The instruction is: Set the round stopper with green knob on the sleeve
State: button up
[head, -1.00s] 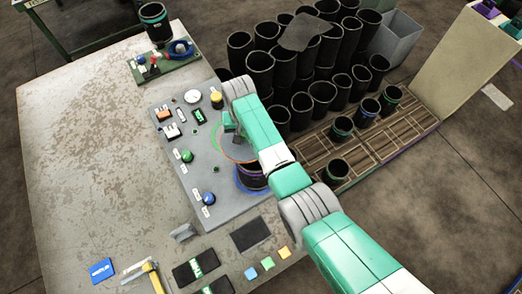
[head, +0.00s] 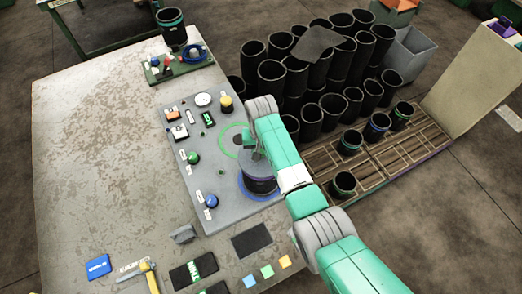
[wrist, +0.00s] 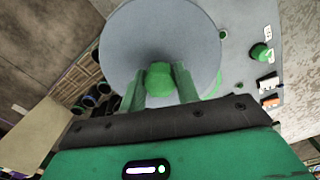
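The round stopper is a grey disc with a green knob. It fills the upper middle of the wrist view (wrist: 195,45), its knob (wrist: 158,78) between my two green fingers. My gripper (wrist: 159,88) is shut on the knob. In the head view the stopper (head: 256,167) is over the dark sleeve (head: 261,185), which stands upright inside a blue ring on the grey board. I cannot tell whether the disc touches the rim. My arm partly hides the gripper (head: 253,152) there.
The grey board (head: 228,205) carries a green ring (head: 226,135), a green button (head: 193,157), a blue button (head: 211,201) and a yellow knob (head: 225,103). Many dark sleeves (head: 312,115) stand at the right. The table's left side is clear.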

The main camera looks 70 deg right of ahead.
aim_at(261, 150)
jog(key=o, duration=0.4)
notch_tip(261, 150, up, 12)
jog(key=shift+r, duration=0.15)
dwell(0.4)
